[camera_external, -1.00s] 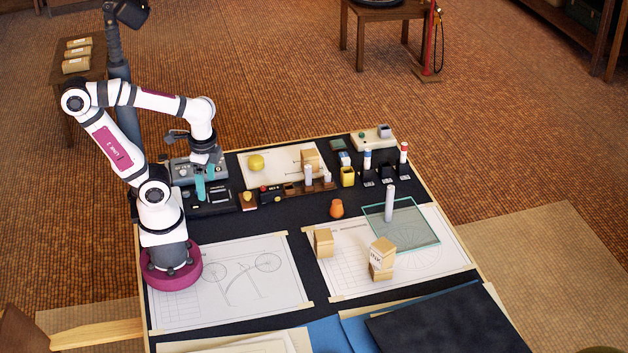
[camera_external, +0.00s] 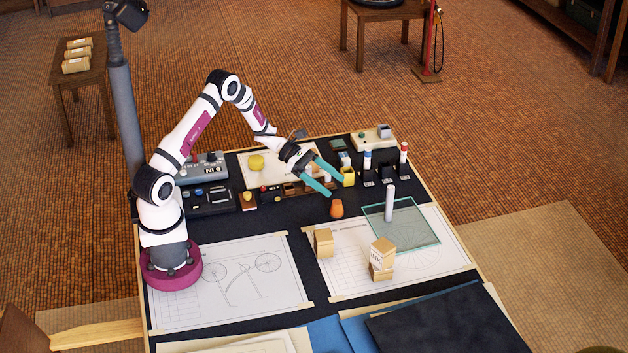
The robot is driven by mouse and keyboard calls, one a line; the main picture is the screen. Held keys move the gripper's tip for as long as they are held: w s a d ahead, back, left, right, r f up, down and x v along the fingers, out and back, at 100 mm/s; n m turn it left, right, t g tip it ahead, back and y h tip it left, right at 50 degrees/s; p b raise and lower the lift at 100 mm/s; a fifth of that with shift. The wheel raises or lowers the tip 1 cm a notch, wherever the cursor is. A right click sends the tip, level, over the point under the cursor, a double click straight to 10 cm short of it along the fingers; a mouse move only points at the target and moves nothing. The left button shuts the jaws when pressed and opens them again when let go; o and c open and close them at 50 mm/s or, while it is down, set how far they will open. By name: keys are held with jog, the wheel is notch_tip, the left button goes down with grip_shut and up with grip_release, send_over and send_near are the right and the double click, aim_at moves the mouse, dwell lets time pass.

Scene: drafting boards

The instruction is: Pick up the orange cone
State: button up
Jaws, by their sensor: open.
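The orange cone (camera_external: 336,208) is a small, rounded orange piece on the dark board surface, just left of a glass plate. Its top looks narrower than its lower part. My gripper (camera_external: 335,185) has teal fingers spread apart and nothing between them. It is above and slightly behind the cone in the picture, apart from it, with the fingers pointing right and down.
A glass plate (camera_external: 405,237) bears an upright grey-white cylinder (camera_external: 390,203). Wooden blocks (camera_external: 324,243) and stacked blocks (camera_external: 382,262) stand in front.

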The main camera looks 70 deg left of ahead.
aim_at(337, 207)
jog(key=f, duration=0.6)
jog(key=shift+w+a+f, duration=0.1)
jog(key=shift+a+f, duration=0.1)
jog(key=shift+f, duration=0.1)
jog(key=shift+w+d+f, duration=0.75)
jog(key=shift+d+f, duration=0.05)
jog(key=shift+f, duration=0.1)
jog(key=shift+w+d+f, duration=0.1)
jog(key=shift+w+d, duration=0.1)
grip_shut()
